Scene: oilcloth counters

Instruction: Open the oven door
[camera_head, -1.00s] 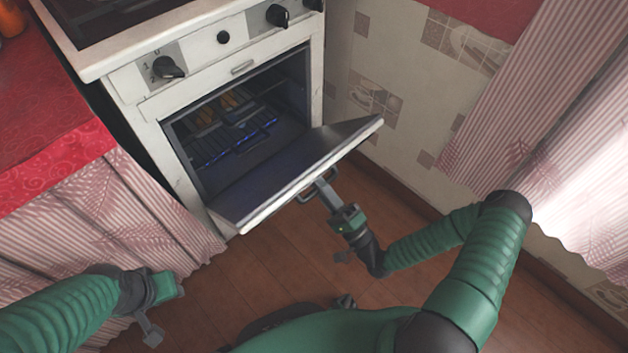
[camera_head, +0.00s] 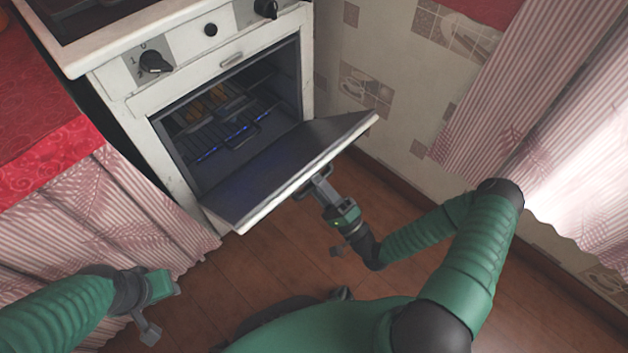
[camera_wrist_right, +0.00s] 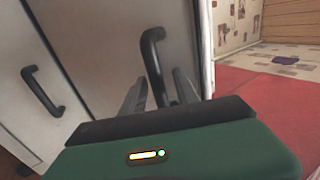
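The oven (camera_head: 120,105) is white, with its door (camera_head: 300,172) hinged at the bottom and tilted well open. The door's outer face and dark bar handle (camera_wrist_right: 153,55) show in the right wrist view. My right gripper (camera_head: 316,187) is at the front of the door by the handle. In the right wrist view its two fingers (camera_wrist_right: 160,92) stand apart, with the handle between them; firm contact cannot be made out. My left gripper (camera_head: 172,290) is low at the left, away from the oven, and its fingers are too indistinct to read.
A red-covered counter (camera_head: 50,140) with a striped curtain (camera_head: 130,205) stands left of the oven. A tiled wall (camera_head: 390,70) and pink curtain (camera_head: 510,110) are at the right. Wooden floor (camera_head: 260,270) is clear before the door. A second dark handle (camera_wrist_right: 43,90) shows in the wrist view.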

